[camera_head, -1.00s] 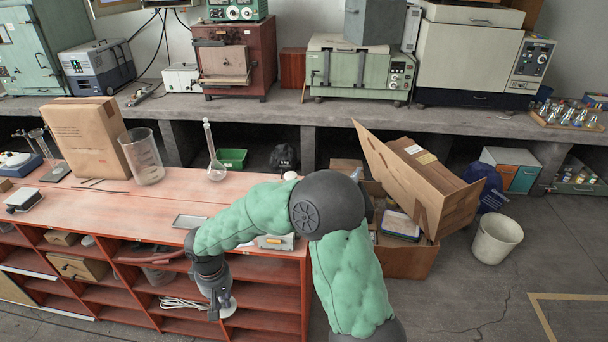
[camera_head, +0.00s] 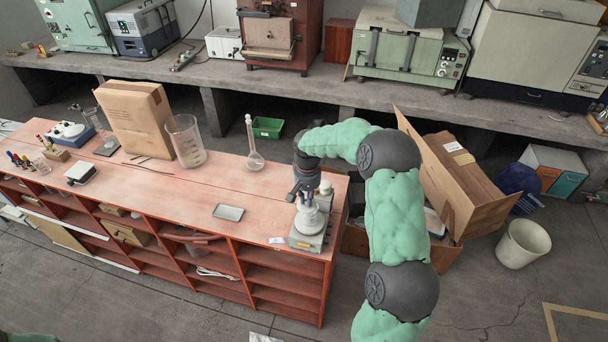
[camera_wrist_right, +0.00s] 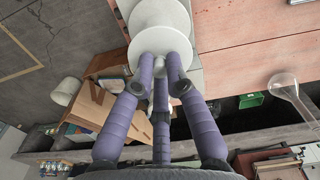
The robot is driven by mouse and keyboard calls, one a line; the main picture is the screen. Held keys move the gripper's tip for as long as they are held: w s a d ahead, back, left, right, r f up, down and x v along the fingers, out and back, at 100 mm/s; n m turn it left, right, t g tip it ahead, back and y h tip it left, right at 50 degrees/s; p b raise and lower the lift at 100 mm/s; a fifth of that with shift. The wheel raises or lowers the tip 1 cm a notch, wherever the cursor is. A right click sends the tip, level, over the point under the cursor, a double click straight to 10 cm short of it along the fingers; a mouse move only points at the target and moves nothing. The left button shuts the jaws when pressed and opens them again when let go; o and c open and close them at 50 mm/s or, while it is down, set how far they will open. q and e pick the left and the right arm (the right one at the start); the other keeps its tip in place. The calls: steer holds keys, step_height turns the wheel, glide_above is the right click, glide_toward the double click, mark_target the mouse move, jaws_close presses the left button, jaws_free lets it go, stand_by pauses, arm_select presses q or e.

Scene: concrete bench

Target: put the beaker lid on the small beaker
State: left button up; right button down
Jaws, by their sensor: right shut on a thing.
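My right gripper (camera_head: 302,191) is shut on the beaker lid, a white disc with a small knob. The lid (camera_wrist_right: 160,42) shows best in the right wrist view, where my purple fingers (camera_wrist_right: 161,75) close around its knob. In the head view the lid and gripper are above the grey device (camera_head: 302,243) with a white round top at the right end of the red bench. Whether the lid touches anything below cannot be told. My left gripper is out of view.
A large glass beaker (camera_head: 187,143), a flask (camera_head: 254,160) and a brown carton (camera_head: 134,118) stand along the bench's back. A small tray (camera_head: 228,212) lies near its front. A white bottle (camera_head: 326,187) is close beside my right gripper. The bench middle is mostly clear.

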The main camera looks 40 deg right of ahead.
steer(key=shift+w+d+r+p, duration=0.2)
steer(key=shift+d+r, duration=0.05)
steer(key=shift+d, duration=0.25)
steer(key=shift+w+d+r+p, duration=0.15)
steer(key=shift+w+d+r, duration=0.1)
steer(key=shift+d, duration=0.2)
steer(key=shift+s+f+b, duration=0.15)
steer(key=shift+f+b, duration=0.2)
steer(key=shift+f, duration=0.2)
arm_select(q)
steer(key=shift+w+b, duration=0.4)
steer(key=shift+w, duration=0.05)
arm_select(e)
steer(key=shift+f, duration=1)
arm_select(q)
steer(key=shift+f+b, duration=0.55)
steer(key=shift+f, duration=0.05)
arm_select(e)
steer(key=shift+f, duration=0.45)
steer(key=c, duration=0.8)
jaws_free()
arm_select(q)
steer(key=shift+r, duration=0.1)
arm_select(e)
steer(key=shift+r, duration=0.1)
